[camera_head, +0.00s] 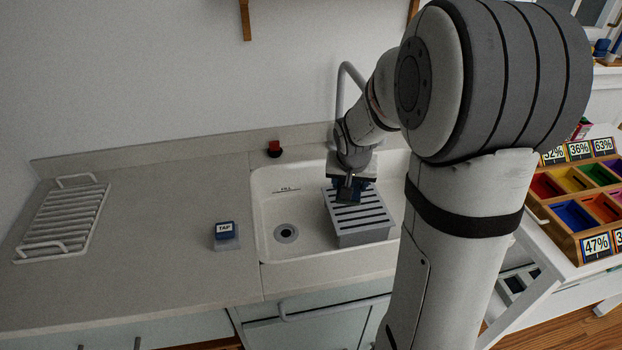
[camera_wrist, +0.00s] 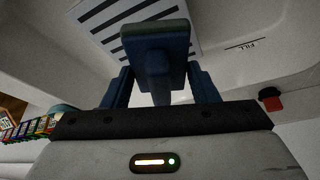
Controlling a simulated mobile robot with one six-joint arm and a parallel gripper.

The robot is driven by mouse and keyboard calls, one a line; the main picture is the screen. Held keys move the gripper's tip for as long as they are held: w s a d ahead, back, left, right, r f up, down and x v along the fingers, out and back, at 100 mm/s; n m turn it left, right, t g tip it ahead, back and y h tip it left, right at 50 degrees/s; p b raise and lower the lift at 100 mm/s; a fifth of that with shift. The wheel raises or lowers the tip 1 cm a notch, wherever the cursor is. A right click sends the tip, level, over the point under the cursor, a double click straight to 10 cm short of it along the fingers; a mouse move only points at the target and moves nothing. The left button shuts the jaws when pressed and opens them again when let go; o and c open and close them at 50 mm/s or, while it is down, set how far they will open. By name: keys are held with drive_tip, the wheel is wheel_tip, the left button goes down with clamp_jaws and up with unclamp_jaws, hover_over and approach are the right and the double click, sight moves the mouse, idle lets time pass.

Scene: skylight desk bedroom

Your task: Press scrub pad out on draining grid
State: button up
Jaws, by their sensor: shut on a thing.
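The draining grid (camera_head: 366,238) is a grey box with dark slots across its top, in the right part of the white sink; its slotted top also shows in the wrist view (camera_wrist: 91,16). My gripper (camera_head: 348,190) is over the far part of the grid and points down. In the wrist view my gripper (camera_wrist: 160,82) has its blue fingers on either side of a dark blue-green block with a stem, the scrub pad (camera_wrist: 158,46), and is shut on it. The pad is at or just above the slots; I cannot tell whether it touches. My gripper mostly hides it in the head view.
The sink (camera_head: 262,213) has a drain (camera_head: 286,233) on the left and a tap behind. A blue TAP block (camera_head: 226,236) stands left of it and a red knob (camera_head: 274,149) behind. A white rack (camera_head: 64,222) lies far left. Compartment trays (camera_head: 584,205) stand right. The counter between is clear.

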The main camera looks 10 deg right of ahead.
wheel_tip(320, 180, up, 2)
drive_tip(key=m+p, duration=0.2)
hover_over(371, 215)
drive_tip(key=shift+h, duration=0.3)
drive_tip(key=f+b, duration=0.2)
drive_tip(key=f, duration=0.1)
drive_tip(key=f+b, duration=0.2)
drive_tip(key=f, duration=0.1)
drive_tip(key=f+b, duration=0.3)
drive_tip(key=shift+s+a, duration=0.3)
drive_tip(key=shift+s, duration=0.05)
drive_tip(key=shift+f+b, duration=0.5)
drive_tip(key=shift+b, duration=0.1)
drive_tip(key=shift+s+f+b, duration=0.25)
drive_tip(key=shift+f+b, duration=0.1)
drive_tip(key=shift+b, duration=0.05)
idle(1.6)
wheel_tip(371, 215, up, 8)
drive_tip(key=p, duration=0.5)
drive_tip(key=shift+w+f, duration=0.2)
drive_tip(key=shift+f, duration=0.05)
